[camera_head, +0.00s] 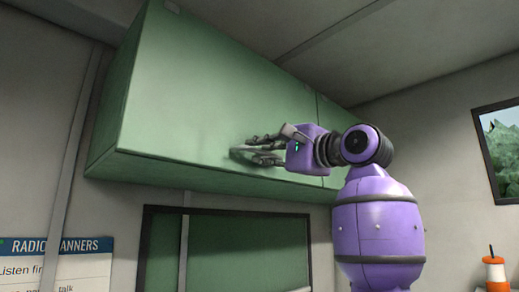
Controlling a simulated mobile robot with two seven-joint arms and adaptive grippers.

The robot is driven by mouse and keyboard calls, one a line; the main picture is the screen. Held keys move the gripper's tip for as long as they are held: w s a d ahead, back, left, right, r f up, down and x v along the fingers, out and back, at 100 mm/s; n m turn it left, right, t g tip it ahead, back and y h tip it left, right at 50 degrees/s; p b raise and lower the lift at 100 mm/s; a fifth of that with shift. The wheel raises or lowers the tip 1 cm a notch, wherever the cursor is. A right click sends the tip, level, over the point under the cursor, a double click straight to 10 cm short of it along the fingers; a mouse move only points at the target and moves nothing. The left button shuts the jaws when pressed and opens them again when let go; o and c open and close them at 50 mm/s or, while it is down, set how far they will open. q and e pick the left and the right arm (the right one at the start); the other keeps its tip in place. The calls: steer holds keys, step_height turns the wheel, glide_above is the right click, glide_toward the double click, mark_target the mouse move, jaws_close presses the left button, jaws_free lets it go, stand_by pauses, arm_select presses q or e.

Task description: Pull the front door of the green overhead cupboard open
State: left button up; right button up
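The green overhead cupboard (185,90) hangs high on the wall and fills the upper middle of the view. Its large front door (215,85) looks flush with the cupboard, with a seam at its right end. The purple wrist hides part of the door's lower right corner.
A dark-framed green panel (228,255) is below the cupboard. A blue-and-white poster (60,262) is at the lower left. A framed picture (502,148) hangs on the right wall, above an orange-and-white object (495,272). The space left of my gripper before the door looks clear.

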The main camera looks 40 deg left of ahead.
arm_select(q)
steer(key=shift+w+a, duration=0.1)
steer(key=shift+a, duration=0.05)
steer(key=shift+c, duration=0.2)
jaws_close()
